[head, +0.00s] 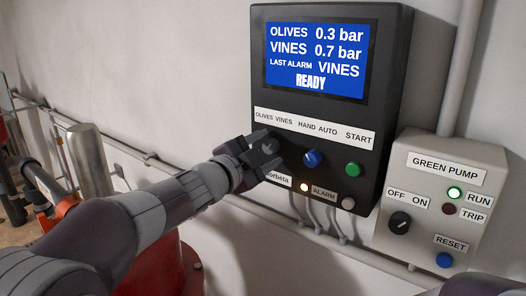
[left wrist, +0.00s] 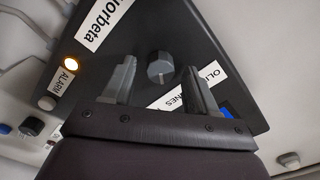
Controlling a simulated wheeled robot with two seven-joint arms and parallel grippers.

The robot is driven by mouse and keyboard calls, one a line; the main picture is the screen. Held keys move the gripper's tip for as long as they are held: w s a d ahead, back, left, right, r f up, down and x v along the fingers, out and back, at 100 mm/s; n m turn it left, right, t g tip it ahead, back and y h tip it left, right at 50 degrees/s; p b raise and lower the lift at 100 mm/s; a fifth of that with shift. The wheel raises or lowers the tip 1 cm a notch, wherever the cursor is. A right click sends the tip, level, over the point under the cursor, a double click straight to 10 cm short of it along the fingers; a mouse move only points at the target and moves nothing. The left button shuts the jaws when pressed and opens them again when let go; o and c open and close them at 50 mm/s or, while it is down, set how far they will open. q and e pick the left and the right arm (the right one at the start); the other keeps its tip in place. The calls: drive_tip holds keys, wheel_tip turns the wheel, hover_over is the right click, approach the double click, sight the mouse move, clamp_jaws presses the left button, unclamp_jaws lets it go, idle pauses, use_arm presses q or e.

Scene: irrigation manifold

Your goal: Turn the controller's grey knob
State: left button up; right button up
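The black controller (head: 395,75) hangs on the wall, its blue screen reading READY. Its grey knob (head: 270,147) sits below the OLIVES VINES label and is partly hidden by my left gripper (head: 265,150). The left wrist view shows the round grey knob (left wrist: 160,68) between the tips of my left gripper (left wrist: 161,76). The gripper is open, one finger on each side of the knob, with gaps visible. Whether the tips reach past the knob's face is unclear. I cannot tell which way the knob points. My right gripper is not in view.
Beside the grey knob are a blue knob (head: 313,158) and a green button (head: 352,169). Below are a lit ALARM lamp (head: 304,187) and a grey button (head: 348,203).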

use_arm(q)
drive_tip(key=b+v, duration=0.2)
drive_tip(key=v, duration=1)
drive_tip(key=shift+s+a, duration=0.15)
drive_tip(key=shift+s, duration=0.15)
